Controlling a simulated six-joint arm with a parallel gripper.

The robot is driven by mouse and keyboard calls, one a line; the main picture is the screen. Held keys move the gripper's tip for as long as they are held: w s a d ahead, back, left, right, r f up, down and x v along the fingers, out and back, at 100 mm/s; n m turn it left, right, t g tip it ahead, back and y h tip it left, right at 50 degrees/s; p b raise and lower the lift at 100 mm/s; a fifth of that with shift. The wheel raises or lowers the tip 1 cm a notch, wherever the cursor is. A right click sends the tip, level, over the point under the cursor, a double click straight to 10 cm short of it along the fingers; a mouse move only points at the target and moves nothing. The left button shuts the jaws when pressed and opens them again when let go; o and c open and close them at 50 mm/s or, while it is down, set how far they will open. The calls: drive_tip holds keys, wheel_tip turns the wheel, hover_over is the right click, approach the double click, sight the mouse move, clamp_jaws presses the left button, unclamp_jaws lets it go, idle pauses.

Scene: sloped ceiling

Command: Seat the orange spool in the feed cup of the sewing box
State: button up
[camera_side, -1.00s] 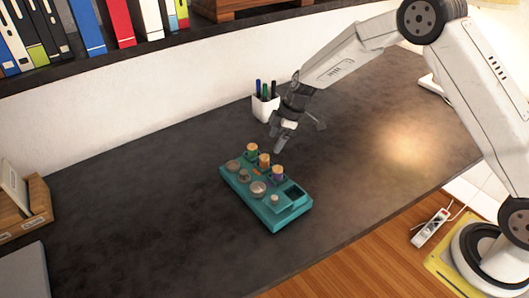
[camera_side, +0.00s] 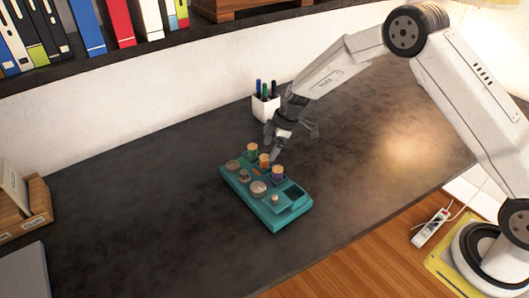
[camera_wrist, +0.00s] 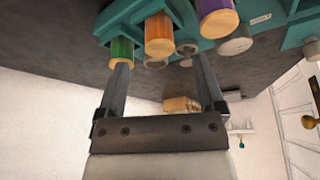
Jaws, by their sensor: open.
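The teal sewing box (camera_side: 266,213) lies on the dark desk. Along its far side stand a green spool (camera_side: 251,149), the orange spool (camera_side: 264,160) and a purple spool (camera_side: 278,173), all upright. My gripper (camera_side: 268,152) is open and empty, just above this row, close to the orange spool. In the wrist view, the orange spool (camera_wrist: 159,40) shows beyond the gap between my fingertips (camera_wrist: 164,68). The left fingertip overlaps the green spool (camera_wrist: 121,50); the purple spool (camera_wrist: 217,20) is at upper right. I cannot tell which part of the box is the feed cup.
Several round grey pieces (camera_side: 258,187) and a dark square recess (camera_side: 293,192) are on the box's top. A white pen cup (camera_side: 265,107) stands behind my gripper.

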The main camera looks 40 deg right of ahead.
sight(264, 156)
drive_tip(key=shift+x, duration=2.4)
clamp_jaws()
drive_tip(key=shift+r, duration=0.1)
drive_tip(key=shift+r, duration=0.4)
drive_tip(key=r, duration=0.2)
drive_tip(key=shift+s+d+r, duration=0.1)
drive_tip(key=shift+s+r, duration=0.1)
drive_tip(key=shift+r, duration=0.05)
drive_tip(key=s+r, duration=0.1)
drive_tip(key=r, duration=0.1)
drive_tip(key=s+r, duration=0.1)
drive_tip(key=s, duration=0.1)
drive_tip(key=s+r, duration=0.1)
drive_tip(key=r, duration=0.1)
drive_tip(key=shift+s+d+r, duration=0.25)
drive_tip(key=shift+s+r, duration=0.1)
drive_tip(key=shift+s, duration=0.05)
drive_tip(key=s+d+r, duration=0.1)
drive_tip(key=s+r, duration=0.2)
drive_tip(key=s, duration=0.5)
drive_tip(key=shift+s+r, duration=0.35)
drive_tip(key=shift+s, duration=0.05)
